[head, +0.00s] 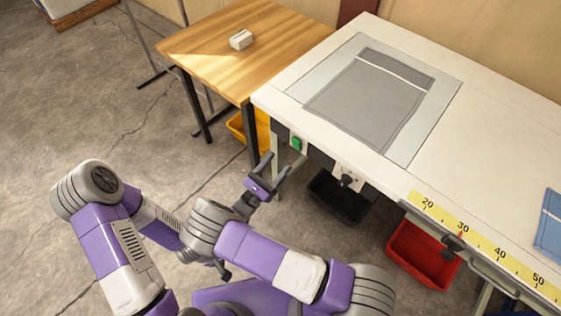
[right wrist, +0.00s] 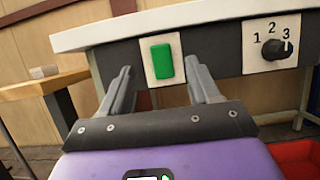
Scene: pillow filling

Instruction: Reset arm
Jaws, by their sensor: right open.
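My right gripper (head: 270,172) is open and empty in the head view, in front of the white table's near left corner. In the right wrist view its two fingers (right wrist: 162,86) stand apart, with a green button (right wrist: 162,62) on the table's front panel showing between them. The button also shows in the head view (head: 296,143). I cannot tell whether a fingertip touches the panel. My left arm (head: 100,215) is folded at the left of the head view. Its gripper does not show clearly behind my right arm.
The white table (head: 500,120) carries a grey pillow cover (head: 370,100) and a blue cloth (head: 550,225). A wooden table (head: 205,50) holds a small white box (head: 241,39). A rotary knob (right wrist: 276,49) sits beside the button. A red bin (head: 422,255) stands below.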

